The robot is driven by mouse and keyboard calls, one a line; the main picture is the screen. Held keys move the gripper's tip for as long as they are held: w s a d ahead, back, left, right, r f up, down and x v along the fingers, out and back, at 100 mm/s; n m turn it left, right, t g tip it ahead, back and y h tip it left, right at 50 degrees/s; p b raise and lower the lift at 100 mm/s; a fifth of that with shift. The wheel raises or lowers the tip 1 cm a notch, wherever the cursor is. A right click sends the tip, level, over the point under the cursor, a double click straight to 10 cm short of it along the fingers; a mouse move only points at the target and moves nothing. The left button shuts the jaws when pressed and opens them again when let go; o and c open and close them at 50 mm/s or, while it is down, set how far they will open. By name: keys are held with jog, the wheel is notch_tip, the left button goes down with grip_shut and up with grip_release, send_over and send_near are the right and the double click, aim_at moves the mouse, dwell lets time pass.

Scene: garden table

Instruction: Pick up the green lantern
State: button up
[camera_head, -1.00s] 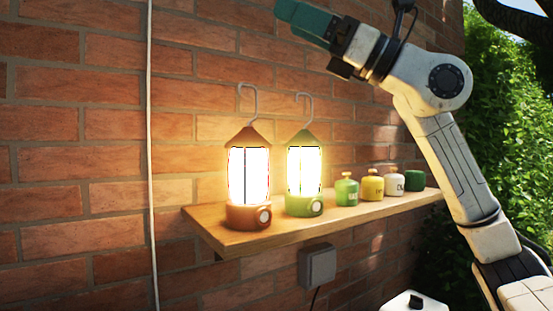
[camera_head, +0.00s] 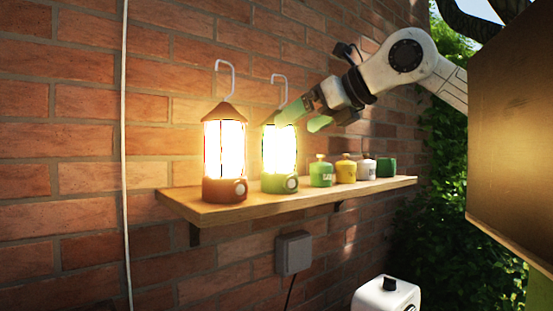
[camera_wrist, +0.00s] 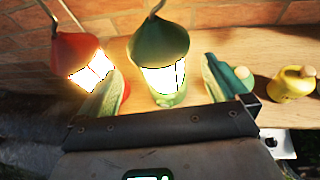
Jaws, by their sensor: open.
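The green lantern (camera_head: 279,152) stands upright and lit on the wooden shelf (camera_head: 240,210), with a wire hook on top. My gripper (camera_head: 303,116) is open at its upper right, and one finger overlaps its roof in the head view. In the wrist view the green lantern (camera_wrist: 160,62) shows between and beyond the two fingers of my gripper (camera_wrist: 162,92). I cannot tell whether a finger touches it. The orange lantern (camera_head: 225,155) stands lit just to its left. It also shows in the wrist view (camera_wrist: 78,55), partly behind the left finger.
A brick wall (camera_head: 80,150) is close behind. A brown panel (camera_head: 512,130) fills the right side.

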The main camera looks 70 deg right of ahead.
aim_at(278, 136)
jog(key=shift+p+x, duration=0.45)
jog(key=shift+x, duration=3.4)
jog(key=shift+r, duration=0.1)
jog(key=c, duration=1.3)
